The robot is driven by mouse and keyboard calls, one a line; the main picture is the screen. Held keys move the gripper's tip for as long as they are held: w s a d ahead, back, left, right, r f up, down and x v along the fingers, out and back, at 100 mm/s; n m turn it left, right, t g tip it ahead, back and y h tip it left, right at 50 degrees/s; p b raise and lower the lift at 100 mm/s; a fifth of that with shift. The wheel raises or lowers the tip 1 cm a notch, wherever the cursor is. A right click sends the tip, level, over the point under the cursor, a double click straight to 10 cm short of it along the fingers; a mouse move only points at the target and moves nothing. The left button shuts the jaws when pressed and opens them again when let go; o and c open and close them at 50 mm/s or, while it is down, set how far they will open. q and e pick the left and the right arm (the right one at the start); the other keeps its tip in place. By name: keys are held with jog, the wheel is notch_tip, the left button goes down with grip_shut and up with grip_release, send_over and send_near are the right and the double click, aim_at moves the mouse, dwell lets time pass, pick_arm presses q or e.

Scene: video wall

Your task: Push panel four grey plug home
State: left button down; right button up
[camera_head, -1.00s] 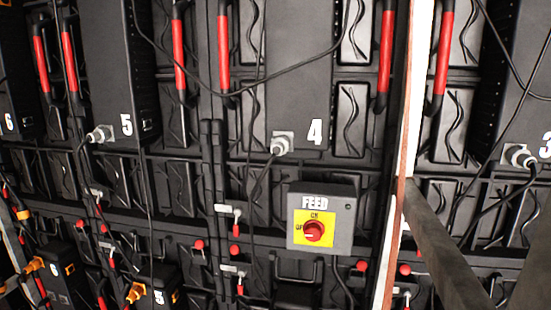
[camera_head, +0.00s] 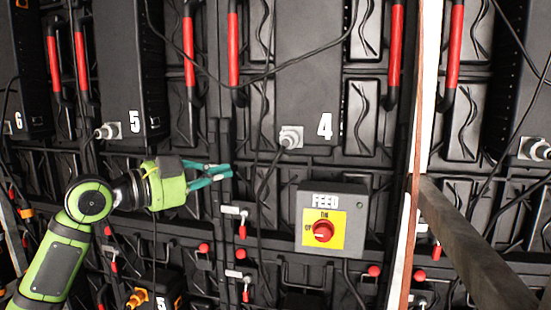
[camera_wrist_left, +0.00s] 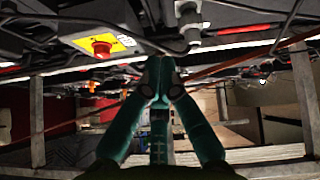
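The panel marked 4 (camera_head: 305,80) hangs in the middle of the head view. Its grey plug (camera_head: 290,137) sits at the panel's lower edge, with a black cable running down from it. How deep it is seated I cannot tell. A grey plug (camera_wrist_left: 190,25), apparently the same one, shows at the top of the left wrist view. My left gripper (camera_head: 222,171) is left of and below the plug, apart from it. Its teal fingers meet at the tips (camera_wrist_left: 163,62) with nothing between them. My right gripper is in neither view.
A grey FEED box (camera_head: 333,218) with a red knob is below and right of the plug. Panel 5 (camera_head: 122,70) hangs at left, panel 3's side at right. A white-and-brown post (camera_head: 416,150) and a slanted beam (camera_head: 475,245) stand at right. Loose cables cross the wall.

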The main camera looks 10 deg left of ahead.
pick_arm(q)
jog(key=s+d+r+m+g+h, duration=0.1)
jog(key=s+d+r+m+h, duration=0.1)
jog(key=s+r+m, duration=0.3)
jog(key=shift+s+d, duration=0.55)
jog(key=shift+s, duration=0.7)
jog(key=shift+r, duration=0.1)
jog(key=p, duration=0.6)
send_near(287, 142)
jog(key=w+d, duration=0.3)
jog(key=d, duration=0.2)
jog(key=shift+w+d+r, duration=0.1)
jog(key=shift+w+d, duration=0.1)
jog(key=shift+w, duration=0.25)
